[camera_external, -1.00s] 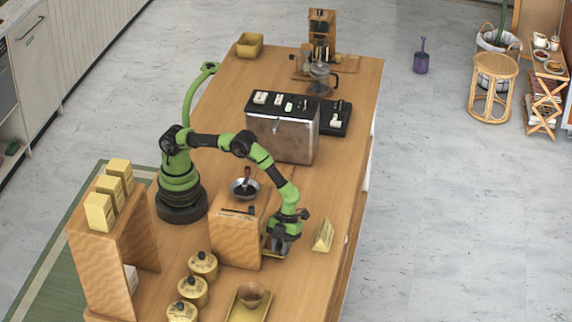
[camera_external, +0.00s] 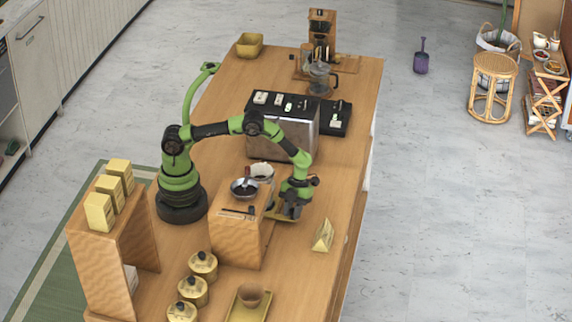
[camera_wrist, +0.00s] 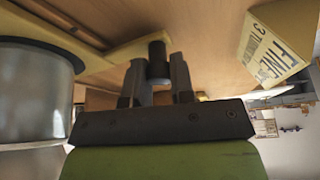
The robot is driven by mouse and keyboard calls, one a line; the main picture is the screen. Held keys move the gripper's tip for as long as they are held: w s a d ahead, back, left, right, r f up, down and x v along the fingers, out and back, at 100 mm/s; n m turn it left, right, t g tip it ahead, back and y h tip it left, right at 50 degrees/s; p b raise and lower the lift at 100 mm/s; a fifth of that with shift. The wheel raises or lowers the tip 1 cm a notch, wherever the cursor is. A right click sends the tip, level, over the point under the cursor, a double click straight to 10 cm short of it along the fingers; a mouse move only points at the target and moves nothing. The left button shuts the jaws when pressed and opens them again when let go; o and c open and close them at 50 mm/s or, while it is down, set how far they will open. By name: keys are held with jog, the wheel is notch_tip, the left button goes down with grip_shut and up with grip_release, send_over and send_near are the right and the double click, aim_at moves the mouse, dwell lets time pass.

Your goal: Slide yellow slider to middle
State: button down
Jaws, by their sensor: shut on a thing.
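The yellow slider (camera_external: 281,217) sticks out from the right side of the wooden box (camera_external: 236,240), near its far end. In the wrist view the slider (camera_wrist: 118,52) is a flat yellow plate with a short black knob (camera_wrist: 157,62) at its edge. My gripper (camera_external: 291,214) is beside the box, low over the table. In the wrist view my gripper (camera_wrist: 158,70) has its two fingers shut on the black knob. My gripper hides part of the slider in the outside view.
A yellow wedge-shaped sign (camera_external: 323,235) stands to the right of my gripper. A metal pot (camera_external: 263,171) is close behind the box, and a bowl (camera_external: 243,188) sits on the box. The toaster-like metal appliance (camera_external: 283,138) stands farther back.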

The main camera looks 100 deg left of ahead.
jog(key=shift+a, duration=0.1)
jog(key=c, duration=1)
grip_release()
jog(key=v, duration=1)
